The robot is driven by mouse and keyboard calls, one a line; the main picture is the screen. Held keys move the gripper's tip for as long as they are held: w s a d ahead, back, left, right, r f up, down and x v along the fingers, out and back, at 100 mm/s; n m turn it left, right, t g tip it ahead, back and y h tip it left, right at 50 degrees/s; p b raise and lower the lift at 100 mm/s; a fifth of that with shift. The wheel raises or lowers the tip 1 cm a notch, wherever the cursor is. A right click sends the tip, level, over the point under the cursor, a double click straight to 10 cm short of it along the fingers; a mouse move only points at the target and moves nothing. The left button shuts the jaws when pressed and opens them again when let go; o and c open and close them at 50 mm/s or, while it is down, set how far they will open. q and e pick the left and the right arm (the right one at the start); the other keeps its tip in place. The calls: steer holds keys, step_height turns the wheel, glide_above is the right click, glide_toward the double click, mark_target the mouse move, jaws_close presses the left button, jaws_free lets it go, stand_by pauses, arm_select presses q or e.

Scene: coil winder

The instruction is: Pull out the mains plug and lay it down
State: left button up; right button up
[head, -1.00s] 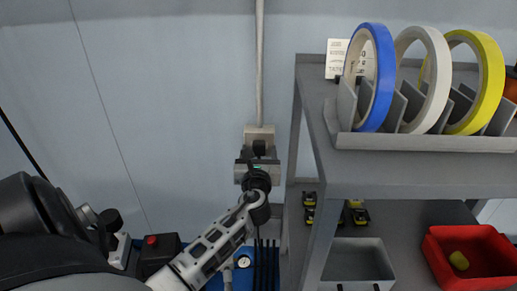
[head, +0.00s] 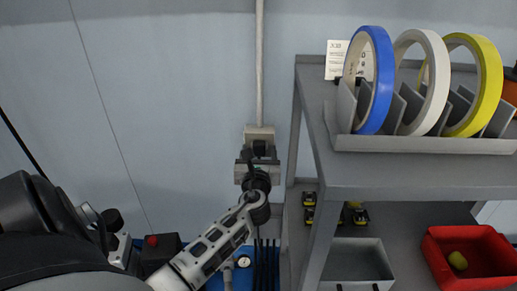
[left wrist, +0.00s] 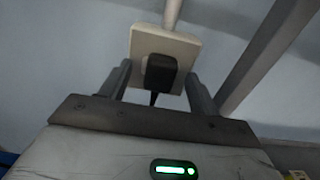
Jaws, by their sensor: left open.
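The black mains plug (left wrist: 160,73) sits in the pale wall socket (left wrist: 180,42), with its cord hanging below it in the left wrist view. In the head view the plug (head: 260,149) shows dark against the socket plate (head: 259,133), below a conduit on the wall. My left gripper (left wrist: 158,82) is open. Its two fingers stand to the left and right of the plug, with gaps on both sides. In the head view the left gripper (head: 257,166) is just below the socket. Its wrist hides the cord's lower run. My right gripper is not in view.
A grey shelf unit (head: 420,178) stands close on the right, holding blue, white and yellow tape rolls (head: 370,80) on top. A grey bin (head: 357,262) and a red bin (head: 470,255) are lower. Bare wall lies left of the socket.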

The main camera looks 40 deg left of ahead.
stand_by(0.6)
arm_select(q)
jaws_close()
steer(key=p+v, duration=0.2)
steer(key=v, duration=0.4)
stand_by(1.1)
stand_by(0.5)
